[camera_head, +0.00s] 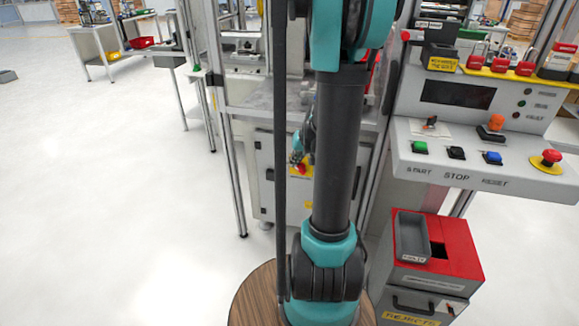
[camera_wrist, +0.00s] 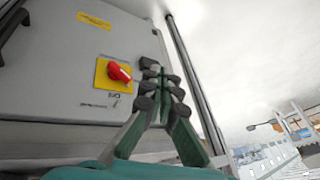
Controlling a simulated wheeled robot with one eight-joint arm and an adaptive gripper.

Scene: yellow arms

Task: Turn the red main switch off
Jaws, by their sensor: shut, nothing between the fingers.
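The red main switch (camera_wrist: 118,72) is a rotary knob on a yellow plate (camera_wrist: 103,84), on the front of a grey cabinet (camera_wrist: 60,60). In the wrist view its handle lies slanted, from upper left to lower right. My gripper (camera_wrist: 161,72) is shut and empty, to the right of the knob in that view and apart from it in the picture; the depth gap is hard to judge. In the head view the switch (camera_head: 301,169) shows small beside my gripper (camera_head: 297,158), which partly covers it. My arm hides part of the cabinet.
A metal frame post (camera_wrist: 188,65) stands just right of the cabinet. At the right, a control panel (camera_head: 470,155) holds push buttons and a red emergency stop (camera_head: 550,157). A red-topped reject bin (camera_head: 455,245) stands below it.

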